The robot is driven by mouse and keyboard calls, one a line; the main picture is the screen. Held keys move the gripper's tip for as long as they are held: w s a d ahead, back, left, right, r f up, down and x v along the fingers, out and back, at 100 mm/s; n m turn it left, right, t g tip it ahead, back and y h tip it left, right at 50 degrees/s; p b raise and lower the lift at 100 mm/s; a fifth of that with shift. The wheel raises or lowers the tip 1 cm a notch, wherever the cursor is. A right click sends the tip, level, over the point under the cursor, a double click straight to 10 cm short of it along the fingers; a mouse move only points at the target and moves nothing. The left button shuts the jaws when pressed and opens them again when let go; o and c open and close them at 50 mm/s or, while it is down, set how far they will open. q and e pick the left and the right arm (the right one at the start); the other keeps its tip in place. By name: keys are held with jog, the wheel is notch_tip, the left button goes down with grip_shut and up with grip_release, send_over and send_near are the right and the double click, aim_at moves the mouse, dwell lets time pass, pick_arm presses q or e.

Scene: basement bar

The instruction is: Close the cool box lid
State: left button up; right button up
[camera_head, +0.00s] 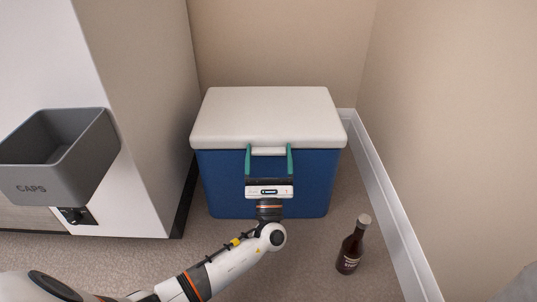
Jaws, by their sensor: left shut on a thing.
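The cool box (226,185) has a blue body and stands on the carpet in the corner. Its white lid (268,112) lies flat over the top, with no gap that I can see along the front. A pale grip tab (268,150) sticks out from the middle of the lid's front edge. My left gripper (269,149) is in front of the box, its two green fingers on either side of this tab and shut on it. The right gripper is not in view.
A grey caps bin (55,180) hangs on the white cabinet (150,195) at left. A brown bottle (350,250) stands on the floor at right, near the wall and its white skirting (392,220). Carpet is free between bottle and arm.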

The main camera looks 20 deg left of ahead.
pick_arm(q)
jog(key=shift+w+a+f, duration=0.25)
jog(key=shift+a+f, duration=0.05)
jog(key=shift+f, duration=0.35)
jog(key=o, duration=1.1)
jog(key=shift+o, duration=1)
jog(key=shift+w, duration=0.1)
jog(key=shift+f, duration=0.1)
jog(key=shift+s+d+f+p, duration=0.15)
jog(key=shift+s+p, duration=0.2)
jog(key=p+v, duration=0.2)
jog(key=v, duration=0.4)
jog(key=shift+s+d+h+p, duration=0.3)
jog(key=shift+s+d, duration=0.05)
jog(key=shift+d, duration=0.05)
